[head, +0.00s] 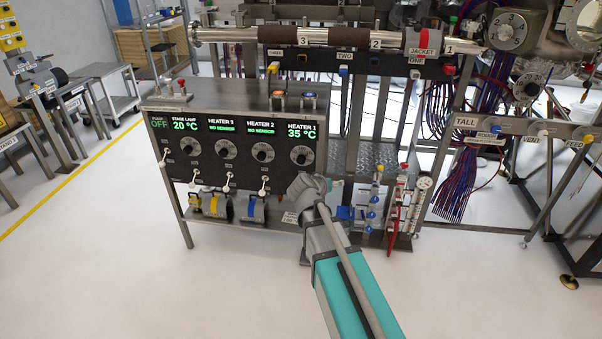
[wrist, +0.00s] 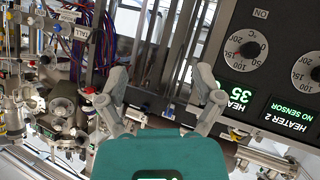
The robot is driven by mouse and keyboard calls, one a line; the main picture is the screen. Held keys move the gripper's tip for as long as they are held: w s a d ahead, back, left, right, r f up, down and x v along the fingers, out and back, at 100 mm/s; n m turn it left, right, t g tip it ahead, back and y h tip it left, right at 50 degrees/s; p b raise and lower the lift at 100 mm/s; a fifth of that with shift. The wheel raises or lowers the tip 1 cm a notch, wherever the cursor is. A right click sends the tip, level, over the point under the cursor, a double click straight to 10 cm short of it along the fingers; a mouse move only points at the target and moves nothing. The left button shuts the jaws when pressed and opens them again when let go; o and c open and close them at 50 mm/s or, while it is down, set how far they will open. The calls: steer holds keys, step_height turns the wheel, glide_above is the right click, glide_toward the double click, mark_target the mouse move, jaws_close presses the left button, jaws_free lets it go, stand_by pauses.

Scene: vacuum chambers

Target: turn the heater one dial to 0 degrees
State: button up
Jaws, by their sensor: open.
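My gripper (head: 308,188) is just below and right of the dial in the head view. In the wrist view my gripper (wrist: 160,78) is open and empty, with the dial to the right of its fingers, apart from them.
The heater 2 dial (head: 262,152), heater 3 dial (head: 225,149) and stage lamp dial (head: 189,146) sit left of it, with white toggle switches (head: 264,185) below. The floor in front is clear.

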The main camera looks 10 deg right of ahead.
steer(key=w+a+f+t+b, duration=0.3)
steer(key=w+f+b, duration=0.1)
steer(key=w+b, duration=0.2)
steer(key=n+t+y+b, duration=0.3)
steer(key=t+b, duration=0.2)
steer(key=b, duration=0.3)
glide_toward(301, 161)
steer(key=a+v, duration=0.1)
steer(key=v, duration=0.2)
steer(key=shift+w+d+r, duration=0.1)
steer(key=shift+w+d, duration=0.05)
steer(key=shift+d, duration=0.1)
steer(key=shift+w, duration=0.1)
steer(key=x, duration=1.3)
steer(key=shift+w+d, duration=0.2)
steer(key=shift+d, duration=0.1)
steer(key=shift+c, duration=0.2)
steer(key=c, duration=1.1)
